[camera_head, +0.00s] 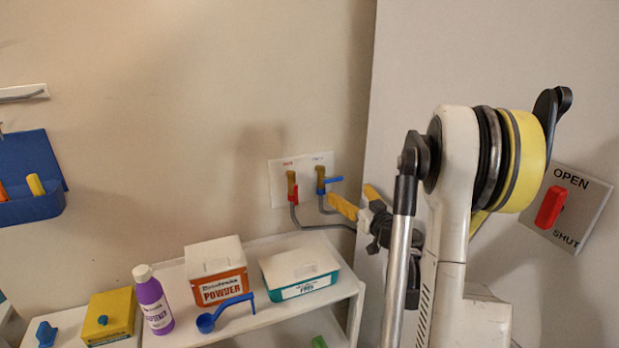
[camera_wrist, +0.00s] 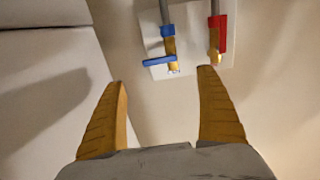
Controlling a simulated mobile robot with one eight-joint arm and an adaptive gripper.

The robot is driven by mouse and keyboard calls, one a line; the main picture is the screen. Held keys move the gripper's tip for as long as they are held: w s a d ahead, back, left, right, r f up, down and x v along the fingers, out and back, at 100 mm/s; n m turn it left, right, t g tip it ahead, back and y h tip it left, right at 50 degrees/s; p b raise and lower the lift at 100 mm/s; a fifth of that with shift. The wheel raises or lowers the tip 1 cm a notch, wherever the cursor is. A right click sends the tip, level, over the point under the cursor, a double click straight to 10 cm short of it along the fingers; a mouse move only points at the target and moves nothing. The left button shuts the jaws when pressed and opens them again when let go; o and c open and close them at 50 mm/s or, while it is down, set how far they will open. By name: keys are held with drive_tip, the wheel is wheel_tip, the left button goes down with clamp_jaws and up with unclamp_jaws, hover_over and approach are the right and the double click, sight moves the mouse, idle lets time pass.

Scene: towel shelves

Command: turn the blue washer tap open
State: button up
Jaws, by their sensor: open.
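The blue washer tap (camera_head: 322,180) is on a white wall plate (camera_head: 279,184), right of the red tap (camera_head: 293,192). Its blue lever (camera_head: 334,180) points sideways to the right, across its pipe. In the wrist view the scene is upside down, and the blue lever (camera_wrist: 158,62) lies crosswise, beyond the fingertips and within the gap between them. My gripper (camera_head: 357,199) is open and empty, just right of and slightly below the tap. It also shows in the wrist view (camera_wrist: 163,76) with its yellow fingers apart, not touching the lever.
The red lever hangs along its pipe, close to one finger in the wrist view. Below stands a white shelf (camera_head: 352,286) with a powder box (camera_head: 217,270), a teal-and-white box (camera_head: 300,268), a blue scoop (camera_head: 207,323) and a purple bottle (camera_head: 153,303). A red-handled OPEN/SHUT panel (camera_head: 588,205) is at right.

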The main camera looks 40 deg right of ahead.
sight(334, 179)
drive_tip(key=b+x, duration=0.1)
drive_tip(key=x, duration=0.9)
drive_tip(key=shift+w+b, duration=0.15)
drive_tip(key=shift+b, duration=0.25)
drive_tip(key=c, duration=1.2)
